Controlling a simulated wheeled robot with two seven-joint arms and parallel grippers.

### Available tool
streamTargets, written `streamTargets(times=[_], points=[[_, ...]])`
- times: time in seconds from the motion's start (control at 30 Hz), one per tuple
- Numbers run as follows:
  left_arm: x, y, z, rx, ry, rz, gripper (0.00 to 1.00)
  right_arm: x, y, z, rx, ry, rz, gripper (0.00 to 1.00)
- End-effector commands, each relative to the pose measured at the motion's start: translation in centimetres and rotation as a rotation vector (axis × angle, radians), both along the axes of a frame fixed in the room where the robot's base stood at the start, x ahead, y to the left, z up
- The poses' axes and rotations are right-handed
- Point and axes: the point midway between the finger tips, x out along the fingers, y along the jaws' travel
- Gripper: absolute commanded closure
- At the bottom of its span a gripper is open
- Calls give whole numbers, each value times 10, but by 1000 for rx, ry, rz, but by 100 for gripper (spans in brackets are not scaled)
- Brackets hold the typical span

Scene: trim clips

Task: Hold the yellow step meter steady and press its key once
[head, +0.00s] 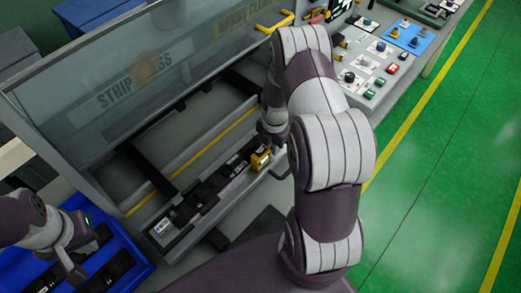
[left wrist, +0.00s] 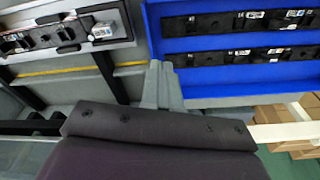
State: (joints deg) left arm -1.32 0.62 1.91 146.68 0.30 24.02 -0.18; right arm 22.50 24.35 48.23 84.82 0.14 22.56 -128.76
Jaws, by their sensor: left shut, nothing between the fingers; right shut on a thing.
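The yellow step meter (head: 260,159) is small and boxy, at the right end of a dark trim strip (head: 205,195) on the grey bench fixture. My right gripper (head: 268,147) is at the meter and shut on it; my arm partly hides the fingers. The meter's key cannot be made out. My left gripper (head: 76,273) is shut and empty, over the blue tray (head: 22,272) at lower left, well apart from the meter. Its closed fingers also show in the left wrist view (left wrist: 157,84), between the strip fixture and the blue tray.
A clear panel (head: 140,70) is behind the strip. The blue tray holds dark strips with clips (left wrist: 240,22). A panel of buttons and knobs (head: 375,65) is at upper right. Cardboard boxes (left wrist: 290,115) show in the left wrist view. Green floor is free at right.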

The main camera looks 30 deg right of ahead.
Motion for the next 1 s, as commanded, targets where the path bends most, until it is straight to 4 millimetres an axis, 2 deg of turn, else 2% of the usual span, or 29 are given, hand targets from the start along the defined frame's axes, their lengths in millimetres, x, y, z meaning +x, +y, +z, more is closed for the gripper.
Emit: streamTargets(times=[0.07, 0.13, 0.17, 0.23, 0.27, 0.3, 0.37, 0.4, 0.47, 0.5, 0.6, 0.7, 0.83, 1.0], points=[[2, -1, 0, 0, -1, -6, 100, -3, 1, -3, 4, 8, 0, 100], [13, -10, 0, -2, -5, -46, 100, -3, 1, -3, 4, 9, 0, 100], [21, -17, 1, -3, -9, -79, 100, -3, 1, -3, 4, 9, 0, 100], [48, -44, 2, -7, -21, -193, 100, -3, 1, -3, 4, 8, 0, 100], [61, -60, 3, -9, -29, -255, 100, -3, 1, -3, 4, 8, 0, 100], [79, -88, 3, -15, -39, -348, 100, -3, 1, -3, 3, 8, 0, 100], [101, -136, 1, -23, -54, -498, 100, -3, 1, -2, 3, 7, 0, 100], [110, -170, -1, -31, -63, -597, 100, -2, 1, -2, 2, 6, 0, 100], [118, -222, -5, -41, -79, -738, 100, -2, 1, -2, 3, 5, 0, 100], [119, -255, -8, -50, -89, -823, 100, -2, 1, -2, 2, 5, 0, 100], [110, -326, -15, -71, -110, -1009, 100, -2, 1, -2, 1, 3, 0, 100], [95, -378, -21, -87, -127, -1144, 100, -1, 0, -2, 1, 3, 0, 100], [79, -414, -25, -101, -140, -1240, 100, -1, 0, -2, 1, 2, 0, 100], [74, -424, -26, -106, -145, -1268, 100, -1, 0, -2, 0, 2, 0, 100]])
